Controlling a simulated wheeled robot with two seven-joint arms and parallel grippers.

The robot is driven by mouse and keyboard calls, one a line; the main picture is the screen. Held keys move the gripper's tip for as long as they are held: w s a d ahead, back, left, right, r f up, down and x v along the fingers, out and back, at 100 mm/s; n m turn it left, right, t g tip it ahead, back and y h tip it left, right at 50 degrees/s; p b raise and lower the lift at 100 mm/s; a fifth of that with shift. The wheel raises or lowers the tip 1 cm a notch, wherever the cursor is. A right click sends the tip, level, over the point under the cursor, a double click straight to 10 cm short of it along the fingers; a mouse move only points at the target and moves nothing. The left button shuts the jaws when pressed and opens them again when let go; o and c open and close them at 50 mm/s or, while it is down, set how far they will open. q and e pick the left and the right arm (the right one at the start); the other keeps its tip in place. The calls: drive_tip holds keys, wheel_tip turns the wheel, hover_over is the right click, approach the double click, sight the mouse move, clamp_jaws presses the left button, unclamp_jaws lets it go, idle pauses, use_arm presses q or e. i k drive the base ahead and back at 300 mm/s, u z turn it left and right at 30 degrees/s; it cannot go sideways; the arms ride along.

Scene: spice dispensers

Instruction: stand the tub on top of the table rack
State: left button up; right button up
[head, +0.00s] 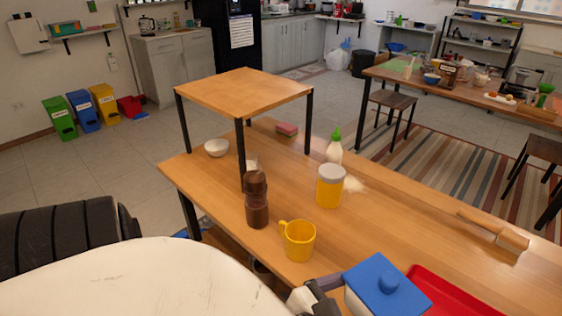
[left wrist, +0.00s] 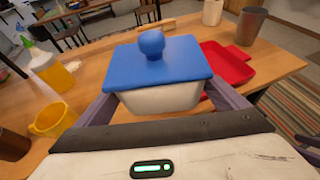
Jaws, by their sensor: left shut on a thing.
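The tub is white with a blue lid and round blue knob (head: 387,284); it is upright at the bottom of the head view and fills the middle of the left wrist view (left wrist: 158,97). My left gripper (left wrist: 163,103) is shut on the tub, one finger on each side. In the head view its near finger shows at the tub's left side. I cannot tell whether the tub's base touches the table. The table rack (head: 245,90) is a square wooden top on black legs at the table's far left end. Its top is bare.
On the table (head: 420,235) between tub and rack stand a yellow mug (head: 298,240), a brown grinder (head: 257,203), a yellow jar (head: 329,188) and a green-capped bottle (head: 334,150). A red tray (head: 440,298) is right of the tub.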

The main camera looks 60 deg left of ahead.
sight(275, 87)
drive_tip(key=z, duration=2.15)
drive_tip(key=k, duration=2.2)
drive_tip(key=u, duration=2.1)
